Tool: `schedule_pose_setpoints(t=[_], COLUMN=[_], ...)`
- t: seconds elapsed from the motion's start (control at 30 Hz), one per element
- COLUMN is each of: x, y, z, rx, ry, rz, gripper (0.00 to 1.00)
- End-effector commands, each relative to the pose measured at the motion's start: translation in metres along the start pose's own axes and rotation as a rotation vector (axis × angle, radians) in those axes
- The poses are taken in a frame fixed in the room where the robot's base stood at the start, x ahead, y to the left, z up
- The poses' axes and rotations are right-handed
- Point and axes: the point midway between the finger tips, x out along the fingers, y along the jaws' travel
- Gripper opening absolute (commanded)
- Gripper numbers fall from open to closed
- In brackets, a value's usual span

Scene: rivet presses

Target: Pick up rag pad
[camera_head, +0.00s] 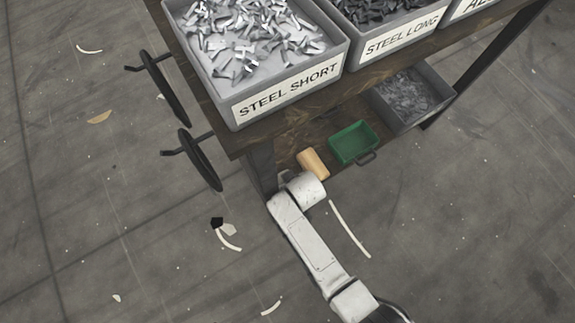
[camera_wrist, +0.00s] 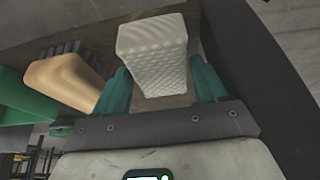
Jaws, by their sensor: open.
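A white, quilted block, which looks like the rag pad (camera_wrist: 155,50), lies on the lower wooden shelf in the wrist view. My gripper (camera_wrist: 161,72) is open, with one green finger on each side of the pad's near end. A gap shows between the pad and each finger, so it is not gripped. In the head view my pale arm reaches down to the lower shelf, and its end link hides the fingers and the pad.
A tan block (camera_head: 313,163) lies beside the pad, left of it in the wrist view (camera_wrist: 66,80). Beyond it are a green tray (camera_head: 353,142) and a grey bin (camera_head: 410,98). The table edge (camera_head: 232,150) overhangs the shelf, with a dark leg close by.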

Motion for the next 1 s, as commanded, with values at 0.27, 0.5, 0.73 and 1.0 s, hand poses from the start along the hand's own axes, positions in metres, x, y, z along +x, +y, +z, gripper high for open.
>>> schedule_pose_setpoints(t=[0.27, 0.5, 0.73, 1.0], x=[-0.0007, 0.0017, 0.0038, 0.0037], y=[0.0001, 0.0002, 0.0, 0.0], z=[0.0, 0.0011, 0.0019, 0.0019], rx=[0.0, 0.0, 0.0, 0.0], ry=[0.0, 0.0, 0.0, 0.0], rz=[0.0, 0.0, 0.0, 0.0], gripper=[0.72, 0.72, 0.72, 0.69])
